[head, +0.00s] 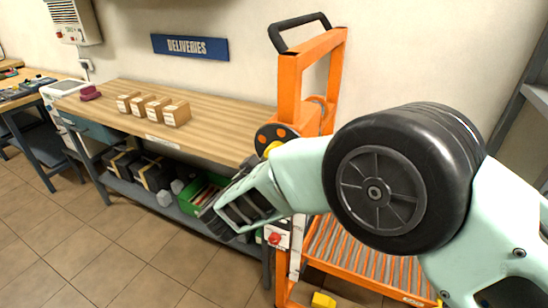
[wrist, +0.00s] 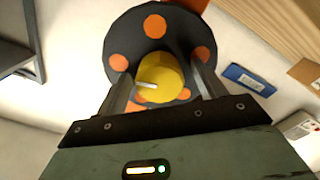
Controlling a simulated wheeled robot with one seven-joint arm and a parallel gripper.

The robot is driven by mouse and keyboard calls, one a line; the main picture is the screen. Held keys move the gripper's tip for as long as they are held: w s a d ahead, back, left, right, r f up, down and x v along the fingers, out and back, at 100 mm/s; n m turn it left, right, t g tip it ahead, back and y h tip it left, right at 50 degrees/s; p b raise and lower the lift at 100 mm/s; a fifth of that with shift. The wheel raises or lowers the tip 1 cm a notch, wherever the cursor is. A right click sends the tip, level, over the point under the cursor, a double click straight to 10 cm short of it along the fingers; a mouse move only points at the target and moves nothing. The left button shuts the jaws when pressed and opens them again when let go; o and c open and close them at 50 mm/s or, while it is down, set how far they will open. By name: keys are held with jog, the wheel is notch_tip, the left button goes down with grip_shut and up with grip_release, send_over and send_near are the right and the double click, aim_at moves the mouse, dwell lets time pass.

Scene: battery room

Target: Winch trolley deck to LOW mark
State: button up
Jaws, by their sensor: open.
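The orange trolley (head: 337,60) stands against the wall at the right end of the bench. Its roller deck (head: 360,262) is low, partly hidden behind my arm. The winch wheel (head: 268,135) is a dark disc with orange spots on the mast, and it fills the upper middle of the wrist view (wrist: 155,27). Its yellow knob (wrist: 160,72) lies between the two fingers of my gripper (wrist: 163,82), which is open. I cannot tell whether either finger touches the knob. A pale strip (head: 295,252) runs down the post; no LOW mark is readable.
A blue sign (head: 190,46) reads DELIVERIES. Tiled floor (head: 150,255) is clear in front.

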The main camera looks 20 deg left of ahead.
jog(key=s+a+b, duration=0.1)
jog(key=s+b, duration=0.3)
jog(key=s, duration=1.3)
jog(key=shift+s+a, duration=0.15)
